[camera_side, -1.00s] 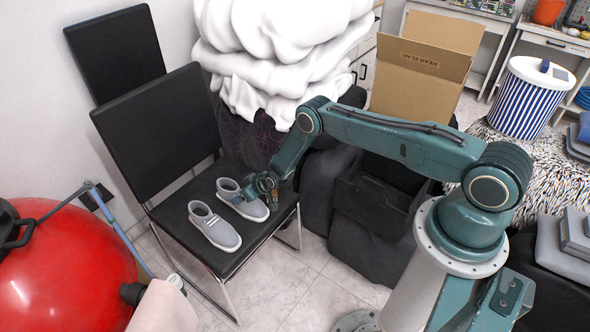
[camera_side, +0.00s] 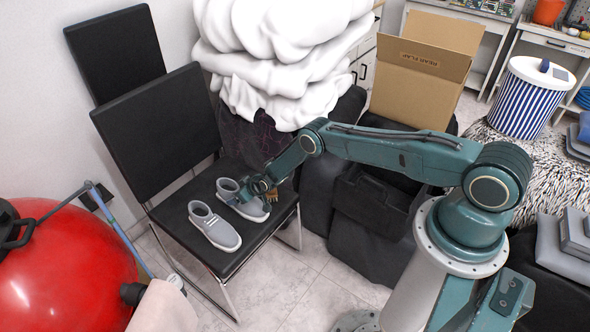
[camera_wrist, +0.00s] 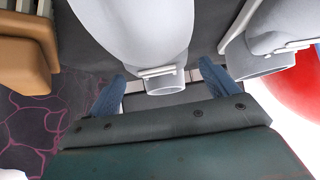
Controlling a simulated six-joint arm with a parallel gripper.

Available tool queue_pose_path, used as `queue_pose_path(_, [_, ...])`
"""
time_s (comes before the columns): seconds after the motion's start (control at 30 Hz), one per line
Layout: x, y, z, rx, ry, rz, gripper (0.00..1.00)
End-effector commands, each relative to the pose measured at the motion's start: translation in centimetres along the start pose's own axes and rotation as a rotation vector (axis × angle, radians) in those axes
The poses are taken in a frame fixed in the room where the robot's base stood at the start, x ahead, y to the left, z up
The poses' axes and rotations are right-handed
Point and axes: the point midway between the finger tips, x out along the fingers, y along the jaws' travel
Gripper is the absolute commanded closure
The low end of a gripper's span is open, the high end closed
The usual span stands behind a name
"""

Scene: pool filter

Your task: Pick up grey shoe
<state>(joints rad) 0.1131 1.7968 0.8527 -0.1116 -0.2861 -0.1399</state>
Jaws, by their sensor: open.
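Two grey shoes lie side by side on the black chair seat (camera_side: 247,244). The right shoe (camera_side: 229,188) is at my gripper (camera_side: 262,196), which partly hides it in the side view. The left shoe (camera_side: 213,228) lies clear of the gripper. In the wrist view, one shoe (camera_wrist: 135,35) is between and beyond the two blue fingertips of my gripper (camera_wrist: 165,85). The fingers are spread on either side of its ankle end. The other shoe (camera_wrist: 262,55) is to the right, outside the fingers. Contact cannot be told.
The chair backrest (camera_side: 160,130) stands behind the shoes. A red ball-shaped tank (camera_side: 65,270) is at left. White bedding (camera_side: 275,60) is piled behind the chair. A cardboard box (camera_side: 420,75) and black bins (camera_side: 375,205) are at right.

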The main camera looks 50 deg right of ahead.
Motion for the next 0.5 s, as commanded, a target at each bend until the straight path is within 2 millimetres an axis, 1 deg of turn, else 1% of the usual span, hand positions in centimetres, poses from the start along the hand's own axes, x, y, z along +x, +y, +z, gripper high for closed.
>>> queue_pose_path(0.27, [-0.01,0.01,0.01,0.000,0.000,0.000,0.14])
queue_pose_path(0.3, [-0.01,0.00,0.01,0.000,0.000,0.000,0.16])
queue_pose_path(0.37, [-0.02,0.00,0.01,0.000,0.000,0.000,0.28])
queue_pose_path(0.5, [-0.02,0.01,0.01,0.000,0.000,0.000,0.55])
